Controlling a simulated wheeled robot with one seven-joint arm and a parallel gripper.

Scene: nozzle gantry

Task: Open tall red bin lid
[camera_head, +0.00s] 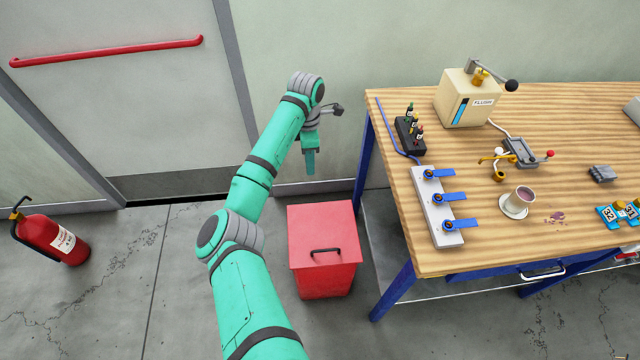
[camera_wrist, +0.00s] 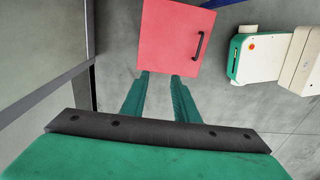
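The tall red bin (camera_head: 326,280) stands on the floor to the left of the workbench, its flat lid (camera_head: 312,222) shut. A black bar handle (camera_head: 326,251) lies across the lid near its front edge. My gripper (camera_head: 309,170) is above and behind the bin, pointing down, apart from the lid. In the wrist view the red lid (camera_wrist: 170,38) is beyond the fingertips, with the handle (camera_wrist: 199,45) to the right. My gripper's two green fingers (camera_wrist: 159,80) stand apart with nothing between them, so it is open.
The wooden workbench (camera_head: 400,110) with blue legs is close to the bin's right, holding a flush box (camera_head: 468,100), valve block (camera_head: 437,207) and cup (camera_head: 520,199). A red fire extinguisher (camera_head: 52,238) stands at far left. The floor (camera_head: 180,270) left of the bin is clear.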

